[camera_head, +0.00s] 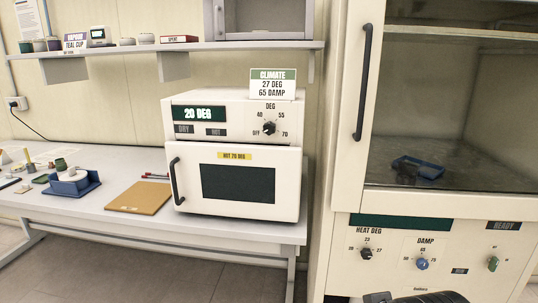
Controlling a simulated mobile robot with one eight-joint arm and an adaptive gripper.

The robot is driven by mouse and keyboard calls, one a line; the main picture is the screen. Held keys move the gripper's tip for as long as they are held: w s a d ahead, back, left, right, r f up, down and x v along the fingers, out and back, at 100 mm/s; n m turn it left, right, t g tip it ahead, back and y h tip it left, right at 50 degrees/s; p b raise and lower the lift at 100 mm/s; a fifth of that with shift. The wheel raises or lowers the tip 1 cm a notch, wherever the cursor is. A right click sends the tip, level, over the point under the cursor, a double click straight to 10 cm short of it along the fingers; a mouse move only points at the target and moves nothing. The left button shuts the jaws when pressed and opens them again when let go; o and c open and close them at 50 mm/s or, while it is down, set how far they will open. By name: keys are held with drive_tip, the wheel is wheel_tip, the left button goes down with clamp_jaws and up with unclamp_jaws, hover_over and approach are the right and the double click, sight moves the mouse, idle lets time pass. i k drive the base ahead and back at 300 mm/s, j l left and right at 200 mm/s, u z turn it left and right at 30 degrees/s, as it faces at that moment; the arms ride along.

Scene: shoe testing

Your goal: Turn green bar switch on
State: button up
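The green bar switch (493,263) is at the right end of the control panel (400,286) on the large cabinet, low at the right of the head view. It is a small green knob whose bar looks roughly upright; the marks around it are too small to read surely. A dark part of my arm or gripper (425,297) shows at the bottom edge, below and left of the switch and apart from it in the picture. Its fingertips cannot be made out, so I cannot tell whether it is open or shut.
The same panel has a black heat knob (366,253), a blue damp knob (422,263) and a dark READY display (503,226). Above is the glass-fronted chamber with a blue tray (418,168) inside. A white oven (236,155) stands on the bench (100,206) at left.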

sight(493, 261)
drive_tip(key=k+l+z, duration=0.2)
drive_tip(key=k+l, duration=0.15)
drive_tip(key=l, duration=0.25)
drive_tip(key=k+l+z, duration=0.15)
drive_tip(key=l, duration=0.15)
drive_tip(key=k+l+z, duration=0.1)
drive_tip(key=l, duration=0.25)
drive_tip(key=k, duration=0.05)
